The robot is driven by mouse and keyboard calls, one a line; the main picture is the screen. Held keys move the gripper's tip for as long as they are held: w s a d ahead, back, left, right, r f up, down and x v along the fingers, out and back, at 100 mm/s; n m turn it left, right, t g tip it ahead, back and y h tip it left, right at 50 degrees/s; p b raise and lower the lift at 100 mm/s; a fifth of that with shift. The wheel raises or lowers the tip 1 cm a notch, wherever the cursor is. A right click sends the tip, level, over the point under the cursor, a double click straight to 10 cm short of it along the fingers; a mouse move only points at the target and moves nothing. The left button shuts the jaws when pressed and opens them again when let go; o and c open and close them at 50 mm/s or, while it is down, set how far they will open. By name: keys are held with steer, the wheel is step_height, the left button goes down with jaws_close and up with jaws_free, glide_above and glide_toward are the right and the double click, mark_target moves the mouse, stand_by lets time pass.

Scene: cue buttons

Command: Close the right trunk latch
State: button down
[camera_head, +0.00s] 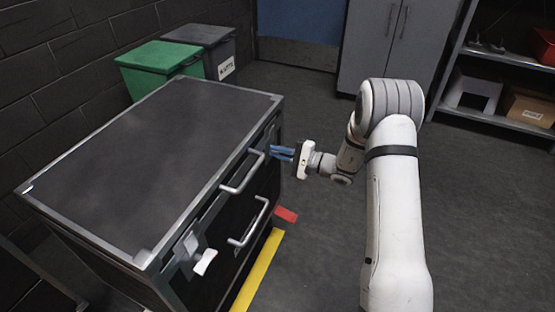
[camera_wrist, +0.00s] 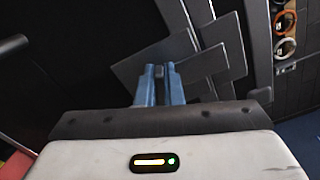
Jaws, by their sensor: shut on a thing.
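The trunk (camera_head: 150,125) is a large black case with grey metal edges and a flat closed lid. Its front faces right in the head view. My gripper (camera_head: 274,152) is at the far end of that front, by the right latch, which it largely hides there. In the wrist view, the blue fingers (camera_wrist: 159,84) are closed on a small grey part of the right latch (camera_wrist: 159,71), in front of its tilted dark grey plates. The other latch (camera_head: 205,262), at the near end, has a pale tab sticking outward.
Two metal handles (camera_head: 243,175) (camera_head: 250,224) stick out from the trunk's front. A red piece (camera_head: 287,214) and a yellow floor strip (camera_head: 259,270) lie beside it. Green (camera_head: 157,68) and dark grey (camera_head: 208,48) bins stand behind. Shelves (camera_head: 500,115) are at right; floor between is clear.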

steer(key=n+b, duration=0.2)
steer(key=b, duration=0.1)
steer(key=f+n+b, duration=0.1)
steer(key=shift+w+d, duration=0.25)
steer(key=shift+r+n+b, duration=0.15)
steer(key=shift+n+b, duration=0.45)
steer(key=shift+b, duration=0.2)
steer(key=shift+r, duration=0.1)
steer(key=c, duration=1.8)
jaws_free()
steer(key=shift+w, duration=0.1)
steer(key=shift+o, duration=1.2)
steer(key=shift+a, duration=0.1)
steer(key=p+v, duration=0.2)
steer(key=v, duration=0.6)
